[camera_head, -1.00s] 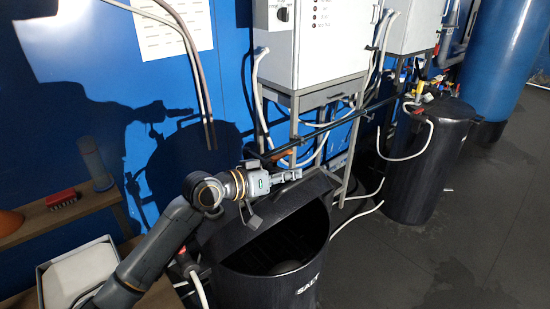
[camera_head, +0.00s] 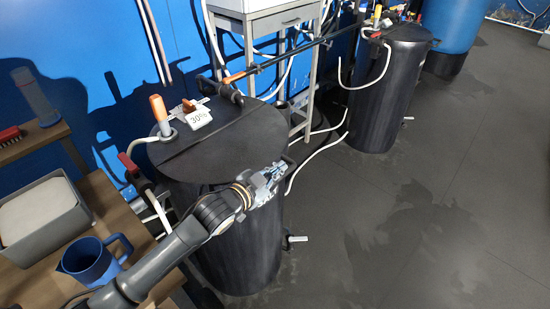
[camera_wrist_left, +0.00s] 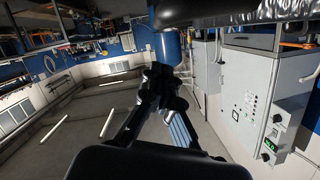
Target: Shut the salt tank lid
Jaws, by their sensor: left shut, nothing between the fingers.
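The black salt tank (camera_head: 240,258) stands left of centre in the head view. Its dark lid (camera_head: 245,145) lies flat across the top, with a straight seam running over it, and no opening shows. My left gripper (camera_head: 277,170) is shut and empty at the front right edge of the tank top. I cannot tell whether it touches the lid. The gripper fingers also show in the left wrist view (camera_wrist_left: 165,88), below a dark curved edge. My right gripper is not in view.
An orange-handled fitting (camera_head: 159,112) and a 30% tag (camera_head: 198,118) sit on the tank top. A wooden table (camera_head: 120,225) with a blue jug (camera_head: 92,262) and a grey bin (camera_head: 42,222) is at the left. A second black tank (camera_head: 385,95) stands behind right. Floor at right is clear.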

